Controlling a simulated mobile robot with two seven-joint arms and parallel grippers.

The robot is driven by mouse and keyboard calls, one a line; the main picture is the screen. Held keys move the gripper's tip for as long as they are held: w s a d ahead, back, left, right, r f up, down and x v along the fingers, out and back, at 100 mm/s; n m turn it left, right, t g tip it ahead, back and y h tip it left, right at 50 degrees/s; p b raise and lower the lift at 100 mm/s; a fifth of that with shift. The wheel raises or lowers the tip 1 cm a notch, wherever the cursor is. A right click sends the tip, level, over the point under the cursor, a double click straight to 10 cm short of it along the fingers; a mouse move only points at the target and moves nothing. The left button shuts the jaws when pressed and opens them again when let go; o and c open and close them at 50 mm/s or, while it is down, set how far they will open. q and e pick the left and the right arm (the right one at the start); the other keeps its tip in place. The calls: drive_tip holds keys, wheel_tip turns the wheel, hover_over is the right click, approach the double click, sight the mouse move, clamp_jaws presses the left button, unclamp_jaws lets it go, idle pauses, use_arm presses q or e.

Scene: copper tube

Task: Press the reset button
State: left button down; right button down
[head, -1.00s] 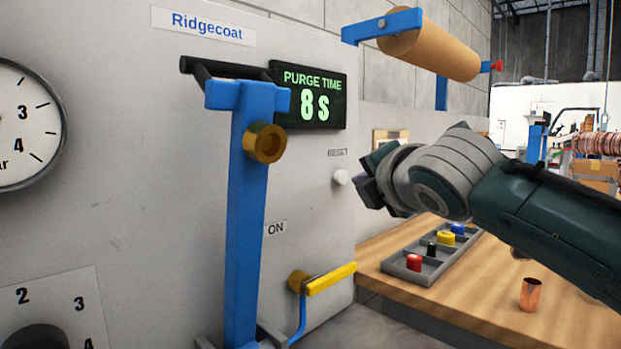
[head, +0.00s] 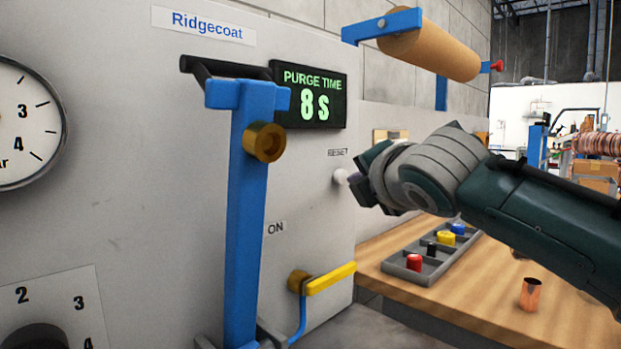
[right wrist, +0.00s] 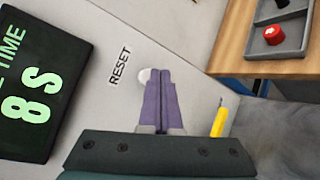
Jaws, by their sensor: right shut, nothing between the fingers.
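The white round reset button (head: 340,176) sticks out of the grey machine panel, below a small label and the purge time display (head: 308,95), which reads 8 S. In the right wrist view the button (right wrist: 144,76) lies beside the printed word RESET, partly hidden by my fingers. My right gripper (head: 355,179) is shut and empty, with its purple fingertips at the button. In the right wrist view the closed fingers (right wrist: 158,76) overlap the button's edge; I cannot tell whether they touch it. My left gripper is not in view.
A yellow lever (head: 330,279) sits low on the panel. A wooden bench (head: 460,300) at right holds a tray (head: 425,262) of coloured caps and a copper tube (head: 530,294).

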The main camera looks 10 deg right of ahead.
drive_tip(key=shift+w+a, duration=0.35)
drive_tip(key=shift+w, duration=0.05)
idle(0.4)
idle(0.4)
drive_tip(key=shift+s+d+p, duration=0.6)
drive_tip(key=shift+s+p, duration=0.15)
drive_tip(key=shift+p, duration=0.15)
drive_tip(key=s+d+p, duration=0.1)
drive_tip(key=s+p, duration=0.1)
drive_tip(key=s+d+p, duration=0.2)
